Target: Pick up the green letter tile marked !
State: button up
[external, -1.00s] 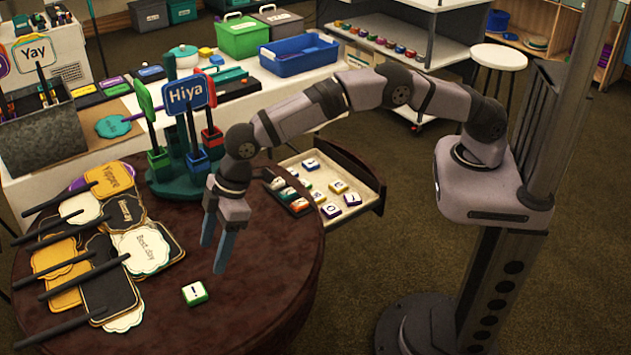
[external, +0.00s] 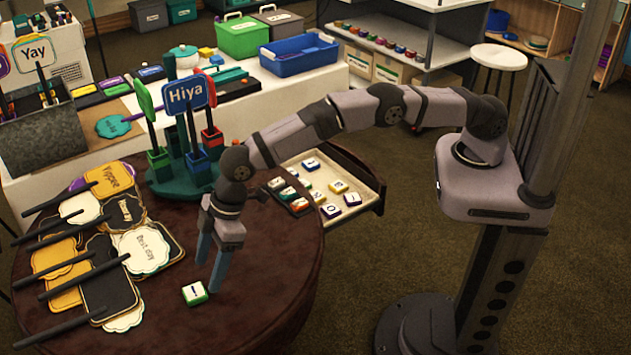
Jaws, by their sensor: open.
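The green letter tile (external: 194,293) lies flat on the dark round table, near its front, with a white top face marked "!". My gripper (external: 208,278) points down with its blue fingers just behind and to the right of the tile. The fingers are open, with nothing seen between them. The fingertips are close to the tile in the picture; whether they touch the table or the tile I cannot tell.
Sign paddles with dark handles (external: 100,260) are piled on the left of the table (external: 250,310). A green stand (external: 185,180) with upright signs, one reading "Hiya" (external: 186,95), stands behind my gripper. An open drawer (external: 345,172) at the right holds several letter tiles.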

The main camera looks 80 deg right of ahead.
aim_at(204, 287)
jog(key=shift+x, duration=2)
jog(key=shift+s, duration=0.15)
jog(key=c, duration=1.1)
jog(key=shift+c, duration=0.2)
notch_tip(204, 287, up, 10)
